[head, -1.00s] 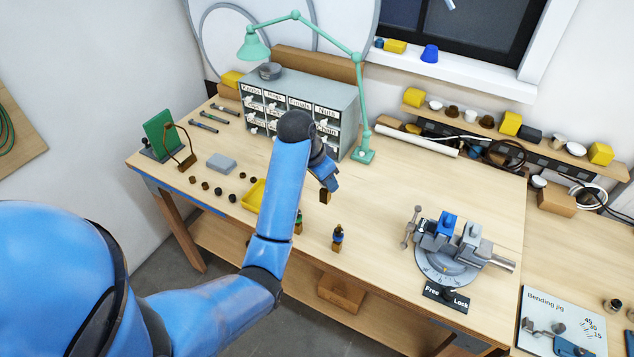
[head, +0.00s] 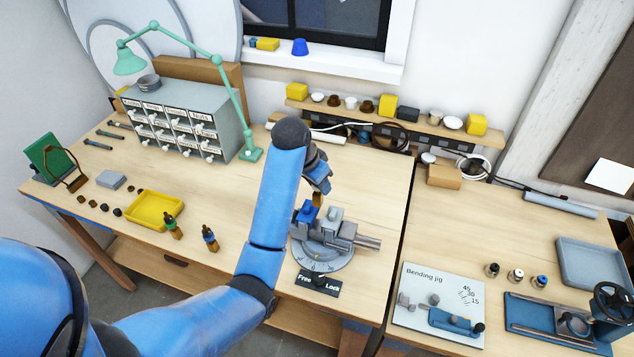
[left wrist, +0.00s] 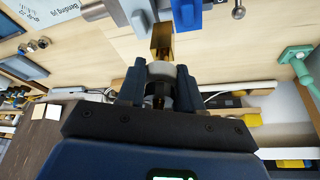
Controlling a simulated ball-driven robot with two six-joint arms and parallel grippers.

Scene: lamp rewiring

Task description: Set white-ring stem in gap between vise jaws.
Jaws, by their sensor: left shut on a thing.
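My left gripper (head: 320,182) is shut on the white-ring stem and holds it just above the vise. In the left wrist view my left gripper (left wrist: 158,88) grips the stem's dark part, with the white ring (left wrist: 162,68) between the fingers and the brass end (left wrist: 163,42) pointing away. The vise (head: 325,250) has a blue jaw (head: 306,212) and a grey jaw (head: 332,215); they also show in the left wrist view as the blue jaw (left wrist: 186,16) and grey jaw (left wrist: 134,10). The brass end lines up roughly with their gap; I cannot tell its depth. My right gripper is out of view.
Two other stems (head: 172,227) (head: 210,237) stand left of my forearm, near a yellow tray (head: 154,209). A Free/Lock plate (head: 318,284) sits in front of the vise. The bending jig (head: 440,300) lies to the right. A green lamp (head: 250,154) stands behind.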

